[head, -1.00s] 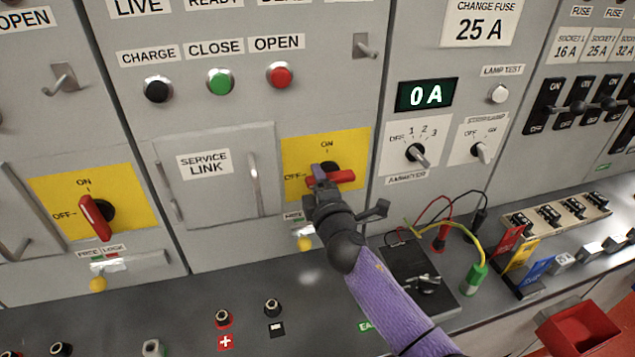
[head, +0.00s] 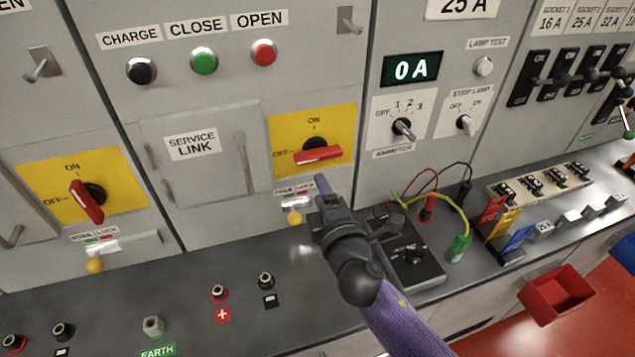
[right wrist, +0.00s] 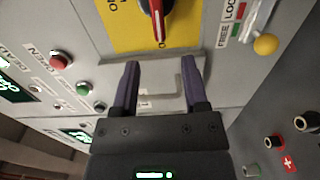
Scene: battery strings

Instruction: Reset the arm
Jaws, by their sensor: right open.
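My right arm reaches in from the lower right in the head view. Its gripper (head: 320,190) is just below the right red rotary switch (head: 318,155) on its yellow plate, apart from it. In the right wrist view the two fingers (right wrist: 157,85) stand wide apart with nothing between them. The red handle also shows in the right wrist view (right wrist: 157,22), beyond the fingertips. In the head view that handle lies nearly level, towards OFF. My left gripper is out of view in both pictures; only a small tip of something shows at the far right edge.
A lock slide with a yellow knob (head: 294,217) sits just left of the gripper. A black meter box (head: 425,265) with leads stands on the bench right of my arm. Terminals (head: 219,292) line the bench front. A red bin (head: 557,293) hangs at the right.

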